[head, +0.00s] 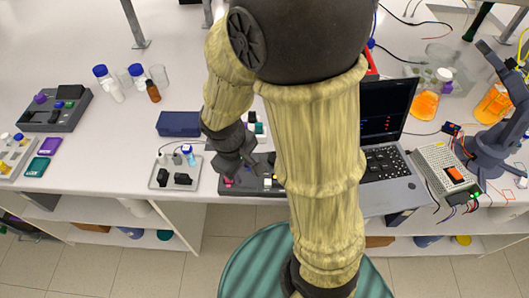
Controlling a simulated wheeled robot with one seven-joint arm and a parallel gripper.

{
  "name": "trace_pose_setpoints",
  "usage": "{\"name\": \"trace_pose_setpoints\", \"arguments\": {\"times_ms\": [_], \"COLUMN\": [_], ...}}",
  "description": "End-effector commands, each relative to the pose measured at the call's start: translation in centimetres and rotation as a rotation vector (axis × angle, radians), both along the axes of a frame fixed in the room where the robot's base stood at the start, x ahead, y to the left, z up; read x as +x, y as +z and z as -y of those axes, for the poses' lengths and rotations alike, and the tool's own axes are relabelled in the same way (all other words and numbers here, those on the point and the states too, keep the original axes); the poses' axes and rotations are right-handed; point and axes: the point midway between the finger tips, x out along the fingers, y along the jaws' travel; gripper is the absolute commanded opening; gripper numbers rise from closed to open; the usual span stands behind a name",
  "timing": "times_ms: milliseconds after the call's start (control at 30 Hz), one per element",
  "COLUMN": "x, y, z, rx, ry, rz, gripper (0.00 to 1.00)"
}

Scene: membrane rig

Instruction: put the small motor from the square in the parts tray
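A shallow light-grey tray (157,184), which looks like the parts tray, lies near the front edge of the bench, left of my gripper. It holds two black blocks and a small blue-and-white piece. My gripper (232,176) is low over the left end of a dark board (235,190) with small coloured parts. Its dark fingers point down, and I cannot tell whether they are open or hold anything. I cannot make out the small motor or the square; my gripper and arm cover part of the bench there.
A dark blue box (179,123) stands behind the tray. Blue-capped bottles (108,84) and a brown bottle (153,91) stand farther back. A laptop (388,165) is to the right. A dark organiser (55,110) lies at left.

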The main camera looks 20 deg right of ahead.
Motion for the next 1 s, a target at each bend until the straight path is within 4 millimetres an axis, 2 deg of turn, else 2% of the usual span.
{"name": "trace_pose_setpoints", "arguments": {"times_ms": [33, 200, 367, 1000], "x": [-0.1, -0.3, -0.5, -0.5], "y": [0.7, 2.5, 3.6, 3.7], "z": [1.1, 3.9, 5.6, 5.9], "rx": [0.042, 0.163, 0.223, 0.232], "ry": [-0.101, -0.409, -0.586, -0.613], "rz": [0.031, 0.138, 0.206, 0.216], "gripper": [0.39, 0.39, 0.39, 0.39]}}
